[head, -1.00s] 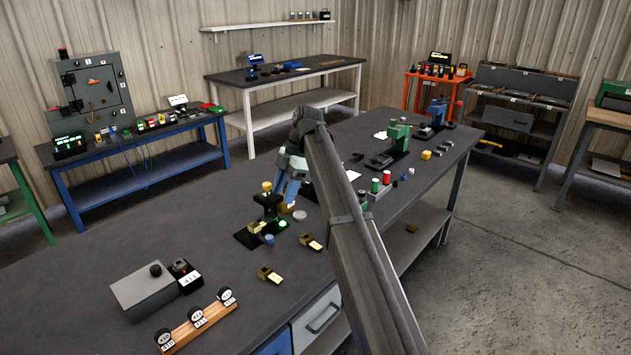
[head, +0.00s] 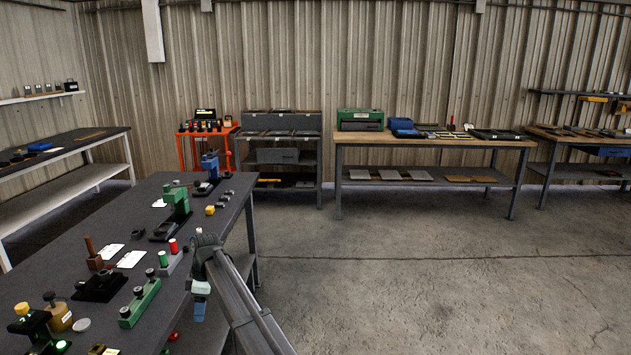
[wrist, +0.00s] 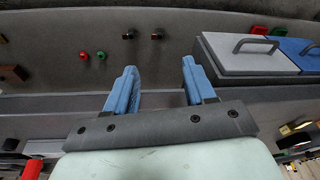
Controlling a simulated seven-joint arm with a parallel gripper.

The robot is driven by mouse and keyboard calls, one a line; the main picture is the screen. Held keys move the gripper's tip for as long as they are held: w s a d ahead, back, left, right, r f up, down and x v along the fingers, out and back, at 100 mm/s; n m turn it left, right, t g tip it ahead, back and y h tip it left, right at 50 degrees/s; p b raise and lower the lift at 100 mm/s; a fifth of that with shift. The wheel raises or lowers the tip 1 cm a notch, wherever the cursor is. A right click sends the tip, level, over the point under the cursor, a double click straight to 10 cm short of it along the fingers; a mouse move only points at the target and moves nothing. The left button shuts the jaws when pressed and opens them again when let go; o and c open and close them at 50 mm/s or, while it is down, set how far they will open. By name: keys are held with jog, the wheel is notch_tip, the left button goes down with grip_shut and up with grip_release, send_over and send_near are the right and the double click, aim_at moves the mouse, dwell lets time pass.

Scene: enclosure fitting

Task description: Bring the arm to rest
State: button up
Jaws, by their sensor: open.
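My gripper (wrist: 160,88) is open and empty in the wrist view, its two blue fingers well apart. Between and beyond the fingers are the dark bench side and a grey ledge. In the head view my gripper (head: 199,310) hangs at the right edge of the dark workbench (head: 130,205), pointing down. The fingertips there are small, and I cannot tell from that view whether they touch anything. My arm runs from the gripper down to the bottom edge.
On the bench stand a green press (head: 177,200), a blue press (head: 210,167), a green fixture (head: 140,302) and a brown bottle (head: 58,314). Drawers with handles (wrist: 250,50) show at right in the wrist view. Open concrete floor (head: 400,270) lies to the right.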

jog(key=s+d+f+m+h, duration=0.1)
jog(key=s+d+f+m, duration=0.15)
jog(key=d+f, duration=0.6)
jog(key=s+d+f+m, duration=0.1)
jog(key=d+f+m, duration=0.2)
jog(key=d+f, duration=0.6)
jog(key=s+d+f+m+g, duration=0.1)
jog(key=s+d+f+m, duration=0.2)
jog(key=s+d+f, duration=0.35)
jog(key=s+d+f+m+g, duration=0.15)
jog(key=s+d+f, duration=0.25)
jog(key=d+f, duration=0.55)
jog(key=s+d+f+m+g, duration=0.1)
jog(key=s+d+f+m, duration=0.2)
jog(key=s+d, duration=0.3)
jog(key=s+d+f+m+g, duration=0.1)
jog(key=s+d+f+m, duration=0.2)
jog(key=s+d, duration=0.4)
jog(key=s+d+f+m+g+h, duration=0.1)
jog(key=s+d+f+m, duration=0.3)
jog(key=s, duration=1.7)
jog(key=d, duration=0.2)
jog(key=shift+d+m, duration=0.4)
